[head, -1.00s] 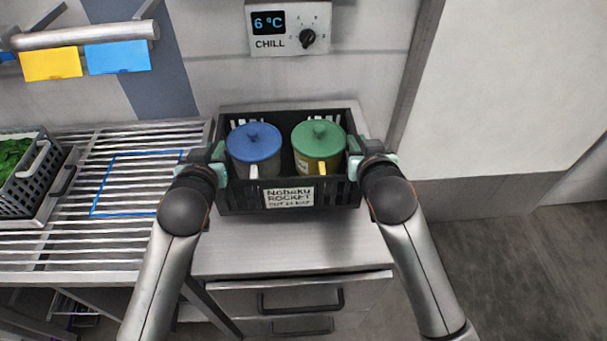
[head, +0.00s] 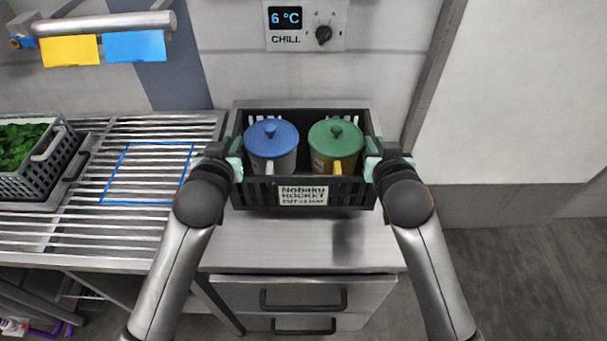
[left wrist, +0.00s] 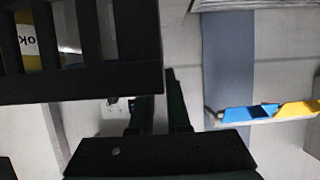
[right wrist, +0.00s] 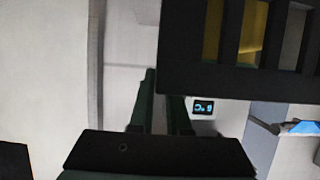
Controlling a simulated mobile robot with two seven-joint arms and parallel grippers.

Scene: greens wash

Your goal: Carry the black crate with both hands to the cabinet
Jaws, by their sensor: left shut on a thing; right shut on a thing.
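The black crate (head: 304,193) is over the metal top of the cabinet (head: 300,255), level, with a white label on its front wall. I cannot tell whether its bottom touches the top. A blue-lidded mug (head: 271,140) and a green-lidded mug (head: 335,140) stand upright inside. My left gripper (head: 234,160) is shut on the crate's left side wall, and my right gripper (head: 372,160) is shut on its right side wall. The crate's slatted wall also shows in the left wrist view (left wrist: 80,82) and the right wrist view (right wrist: 235,80).
A slatted metal rack (head: 120,225) with a blue outlined square adjoins the cabinet on the left. A grey basket of greens (head: 50,165) stands on it. A rail with yellow and blue tags (head: 135,46) and a CHILL panel (head: 305,25) are behind. Bare cabinet top lies in front of the crate.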

